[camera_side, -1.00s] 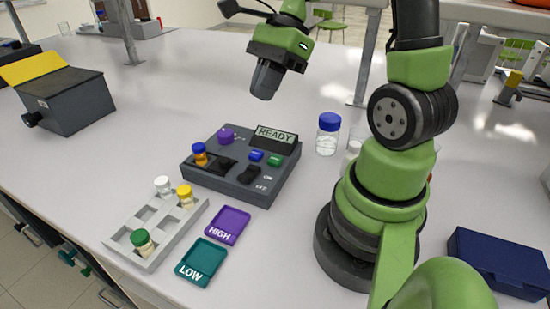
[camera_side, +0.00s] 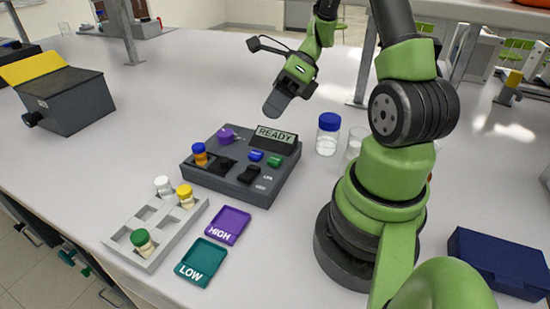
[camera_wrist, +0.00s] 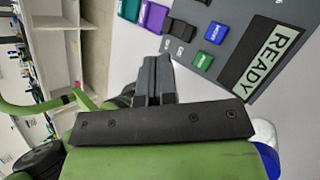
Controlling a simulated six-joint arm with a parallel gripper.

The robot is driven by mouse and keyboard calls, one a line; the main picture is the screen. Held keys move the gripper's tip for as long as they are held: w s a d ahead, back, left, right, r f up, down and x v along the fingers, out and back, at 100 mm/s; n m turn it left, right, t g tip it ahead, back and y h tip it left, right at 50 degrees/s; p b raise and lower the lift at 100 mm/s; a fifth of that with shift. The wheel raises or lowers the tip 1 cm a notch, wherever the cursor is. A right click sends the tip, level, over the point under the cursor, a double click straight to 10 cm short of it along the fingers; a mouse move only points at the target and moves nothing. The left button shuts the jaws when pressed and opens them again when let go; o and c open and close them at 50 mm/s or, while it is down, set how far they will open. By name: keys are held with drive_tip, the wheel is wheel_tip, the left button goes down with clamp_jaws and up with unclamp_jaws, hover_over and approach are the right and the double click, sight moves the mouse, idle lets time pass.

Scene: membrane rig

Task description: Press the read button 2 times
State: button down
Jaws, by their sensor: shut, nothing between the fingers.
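The dark grey device (camera_side: 215,186) stands mid-table, and its display (camera_side: 274,140) reads READY. On its top are a blue button (camera_side: 256,155) and a green button (camera_side: 274,160); both also show in the wrist view, blue (camera_wrist: 215,33) and green (camera_wrist: 202,61). Their small labels are too blurred to tell which is the read button. My gripper (camera_side: 271,112) is shut and empty, held in the air above and behind the device, clear of both buttons. In the wrist view the closed fingers (camera_wrist: 152,62) point up the picture, left of the green button.
A purple knob (camera_side: 226,136), an orange vial with a blue cap (camera_side: 200,154) and a black switch (camera_side: 249,175) are on the device. A vial rack (camera_side: 150,245) and the HIGH (camera_side: 228,225) and LOW (camera_side: 202,262) trays lie in front. A blue-capped bottle (camera_side: 327,134) stands to the right.

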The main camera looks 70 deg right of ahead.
sight(274, 157)
wheel_tip(274, 157, down, 8)
drive_tip(key=shift+f, duration=0.1)
idle(0.4)
idle(2.0)
drive_tip(key=shift+f, duration=0.35)
drive_tip(key=shift+f, duration=0.45)
idle(0.5)
idle(0.3)
drive_tip(key=shift+r, duration=0.9)
drive_tip(key=shift+r, duration=2.5)
